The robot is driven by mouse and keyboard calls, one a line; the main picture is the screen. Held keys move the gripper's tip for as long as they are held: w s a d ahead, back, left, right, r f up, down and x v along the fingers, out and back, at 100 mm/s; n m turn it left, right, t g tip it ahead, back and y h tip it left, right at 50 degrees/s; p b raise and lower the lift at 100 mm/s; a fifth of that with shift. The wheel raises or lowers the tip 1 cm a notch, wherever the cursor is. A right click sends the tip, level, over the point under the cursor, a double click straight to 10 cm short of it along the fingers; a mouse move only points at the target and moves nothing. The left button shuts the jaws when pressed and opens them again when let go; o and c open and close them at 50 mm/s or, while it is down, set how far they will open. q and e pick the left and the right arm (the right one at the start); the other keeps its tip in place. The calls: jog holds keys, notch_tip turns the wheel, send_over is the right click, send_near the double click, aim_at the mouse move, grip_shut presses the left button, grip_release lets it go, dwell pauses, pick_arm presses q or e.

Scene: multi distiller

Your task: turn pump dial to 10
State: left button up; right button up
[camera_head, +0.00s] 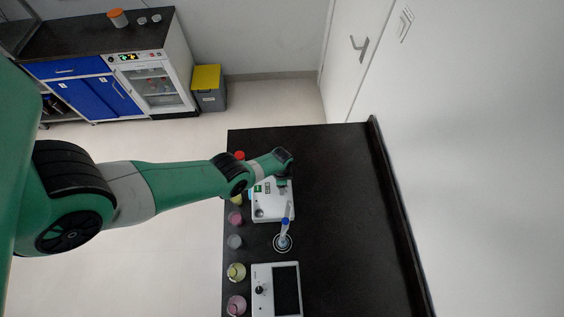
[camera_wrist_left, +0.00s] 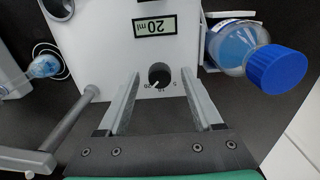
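The white pump (camera_head: 272,210) stands on the black bench, and its front fills the upper part of the left wrist view (camera_wrist_left: 100,45). Its round black dial (camera_wrist_left: 159,73) has a light pointer mark towards the picture's lower left. Small scale figures lie below the dial, partly too small to read. The pump's display (camera_wrist_left: 155,26) appears to read 20 ml. My left gripper (camera_wrist_left: 160,78) is open, with one finger on each side of the dial; visible gaps separate them from it. In the head view my left wrist hides part of the pump. My right gripper is not in view.
A blue-capped bottle (camera_wrist_left: 245,55) stands close right of the pump in the wrist view. A blue-topped vessel (camera_head: 284,238), a white hotplate-like device (camera_head: 262,289) and several small flasks (camera_head: 236,271) stand nearby. The bench's right side (camera_head: 345,220) is clear.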

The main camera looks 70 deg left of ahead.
pick_arm(q)
grip_shut()
jog(key=shift+n, duration=0.3)
jog(key=n, duration=0.4)
jog(key=shift+n, duration=2.1)
jog(key=shift+o, duration=0.2)
grip_release()
